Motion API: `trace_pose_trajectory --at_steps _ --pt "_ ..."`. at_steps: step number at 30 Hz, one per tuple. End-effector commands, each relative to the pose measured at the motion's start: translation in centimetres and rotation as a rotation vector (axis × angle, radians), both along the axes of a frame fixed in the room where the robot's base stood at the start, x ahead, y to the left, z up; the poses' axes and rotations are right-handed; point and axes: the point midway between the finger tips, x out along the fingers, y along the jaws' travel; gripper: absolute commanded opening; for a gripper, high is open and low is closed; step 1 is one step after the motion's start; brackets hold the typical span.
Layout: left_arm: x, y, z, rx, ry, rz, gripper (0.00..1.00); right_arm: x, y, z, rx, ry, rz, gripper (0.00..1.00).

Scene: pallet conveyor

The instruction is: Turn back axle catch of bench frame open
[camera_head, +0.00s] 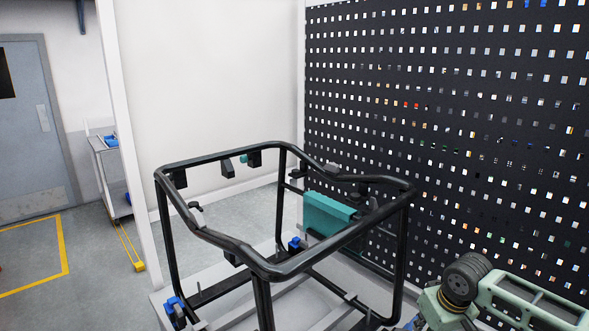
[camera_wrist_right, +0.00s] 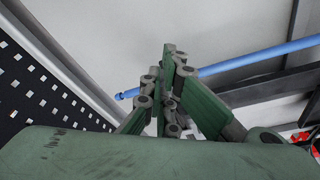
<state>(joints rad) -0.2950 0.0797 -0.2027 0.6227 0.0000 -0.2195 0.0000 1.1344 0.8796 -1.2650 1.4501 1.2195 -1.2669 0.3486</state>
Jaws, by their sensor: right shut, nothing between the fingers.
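The bench frame (camera_head: 262,268), an open cage of black tube, stands in the middle of the head view. A blue clamp-like part (camera_head: 174,304) sits at its lower left, and another blue part (camera_head: 295,244) shows low inside it. I cannot tell which of these is the back axle catch. My right gripper (camera_wrist_right: 170,62) is shut and empty in the right wrist view. A blue rod (camera_wrist_right: 255,56) runs behind its fingers; whether they touch is unclear. My left gripper is not in view.
A teal block (camera_head: 327,214) sits inside the frame. A black perforated panel (camera_head: 450,110) rises close behind it on the right. A white post (camera_head: 128,130) stands to the left. A trolley (camera_head: 110,170) stands farther back, with free floor near the door.

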Motion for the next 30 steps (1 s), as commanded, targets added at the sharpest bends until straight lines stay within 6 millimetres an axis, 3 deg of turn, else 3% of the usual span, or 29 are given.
trace_pose_trajectory --at_steps 2,5,17,30 --pt "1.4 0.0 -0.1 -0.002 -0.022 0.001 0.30 0.0 0.0 -0.9 0.001 0.000 -0.001 0.00" --pt "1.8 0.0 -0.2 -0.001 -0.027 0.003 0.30 0.0 0.0 -1.4 0.001 -0.001 0.000 0.00" --pt "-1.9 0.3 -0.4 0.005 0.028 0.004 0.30 0.0 0.0 -1.6 0.000 0.000 0.000 0.00" --pt "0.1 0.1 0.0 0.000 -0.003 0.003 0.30 0.4 0.3 -1.6 0.000 0.000 0.000 0.00"
